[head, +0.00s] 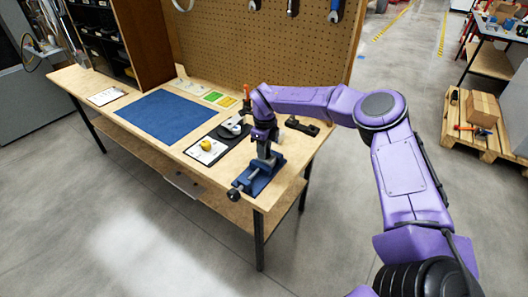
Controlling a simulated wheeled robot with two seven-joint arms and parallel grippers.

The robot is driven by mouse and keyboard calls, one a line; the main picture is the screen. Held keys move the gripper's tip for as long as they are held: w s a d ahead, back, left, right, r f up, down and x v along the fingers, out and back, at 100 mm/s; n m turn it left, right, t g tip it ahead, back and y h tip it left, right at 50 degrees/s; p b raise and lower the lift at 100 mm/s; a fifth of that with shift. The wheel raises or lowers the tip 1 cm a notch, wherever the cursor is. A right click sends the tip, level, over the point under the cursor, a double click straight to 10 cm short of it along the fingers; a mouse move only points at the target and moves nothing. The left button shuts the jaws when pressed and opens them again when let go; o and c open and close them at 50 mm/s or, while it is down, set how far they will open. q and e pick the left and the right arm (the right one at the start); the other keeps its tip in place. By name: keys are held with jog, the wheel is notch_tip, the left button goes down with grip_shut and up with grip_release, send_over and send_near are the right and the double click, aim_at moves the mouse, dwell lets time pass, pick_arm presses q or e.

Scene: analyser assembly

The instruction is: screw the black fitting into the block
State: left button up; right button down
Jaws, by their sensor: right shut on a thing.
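My right gripper (264,140) points down over the blue vise (262,178) at the front right corner of the workbench. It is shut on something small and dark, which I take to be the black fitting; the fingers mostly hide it. The block is not clear; the gripper and the vise jaws cover the spot where they meet. I cannot tell whether the fitting touches the block or how deep it sits. My left gripper is out of view.
Left of the vise lie a white card with a yellow part (206,145) and a dark mat with a grey round part (232,129). A blue mat (160,117) is clear. A black tool (302,126) lies behind the vise. A pegboard (285,50) closes the back.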

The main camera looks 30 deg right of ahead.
jog(key=shift+f+m, duration=0.25)
jog(key=shift+m, duration=0.35)
jog(key=shift+r, duration=0.15)
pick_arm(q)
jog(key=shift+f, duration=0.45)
pick_arm(e)
jog(key=shift+m, duration=0.3)
jog(key=shift+d+f+m+b, duration=0.1)
jog(key=shift+f+m+b, duration=0.2)
jog(key=shift+m+b, duration=0.75)
jog(key=shift+r+m, duration=0.1)
jog(key=shift+m, duration=0.55)
jog(key=shift+r+m, duration=0.15)
jog(key=shift+m, duration=0.15)
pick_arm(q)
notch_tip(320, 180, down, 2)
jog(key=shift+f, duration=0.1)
